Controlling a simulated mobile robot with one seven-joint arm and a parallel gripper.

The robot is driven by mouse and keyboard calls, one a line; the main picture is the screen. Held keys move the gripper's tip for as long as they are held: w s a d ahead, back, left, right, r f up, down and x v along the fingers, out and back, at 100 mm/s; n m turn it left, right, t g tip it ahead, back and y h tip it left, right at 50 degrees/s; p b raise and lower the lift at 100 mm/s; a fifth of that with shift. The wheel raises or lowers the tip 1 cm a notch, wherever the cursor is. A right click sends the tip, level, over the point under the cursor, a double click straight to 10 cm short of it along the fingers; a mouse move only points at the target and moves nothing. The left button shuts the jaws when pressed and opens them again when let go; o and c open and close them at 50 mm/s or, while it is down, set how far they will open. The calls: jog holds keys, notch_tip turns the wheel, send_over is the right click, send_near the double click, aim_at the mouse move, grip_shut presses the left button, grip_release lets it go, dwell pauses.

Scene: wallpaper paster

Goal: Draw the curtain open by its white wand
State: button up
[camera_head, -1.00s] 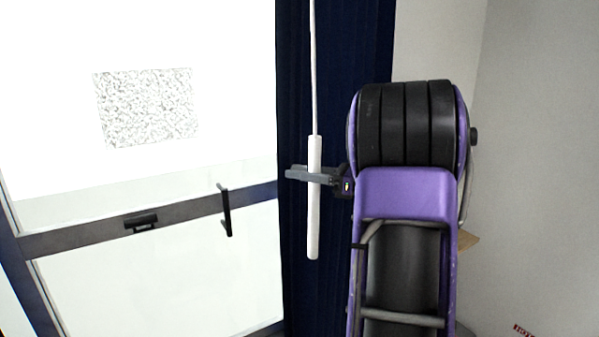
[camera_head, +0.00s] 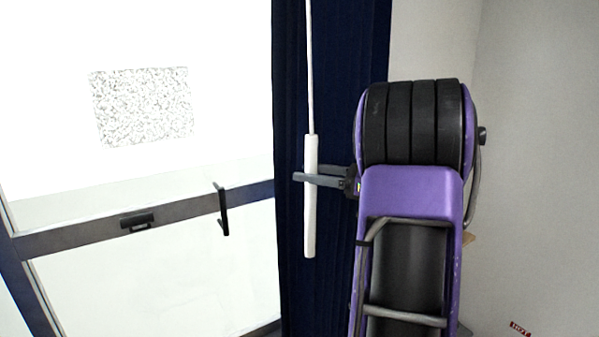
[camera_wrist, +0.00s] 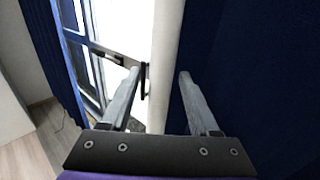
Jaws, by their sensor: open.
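The white wand (camera_head: 311,195) hangs upright in front of the dark blue curtain (camera_head: 292,100), its thin rod above and thicker handle below. The curtain hangs in folds at the right of the bright window. My gripper (camera_head: 312,176) is open at the handle's upper part, with one finger crossing in front of it. The curtain (camera_wrist: 235,70) fills the right side there.
A glazed door or window (camera_head: 110,185) with a grey crossbar and a black handle (camera_head: 222,208) lies left of the curtain. A plain grey wall (camera_head: 530,140) stands at the right. Wooden floor (camera_wrist: 40,140) shows at the lower left of the wrist view.

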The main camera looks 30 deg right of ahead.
jog(key=v, duration=1.4)
jog(key=shift+d, duration=0.2)
jog(key=shift+s, duration=0.1)
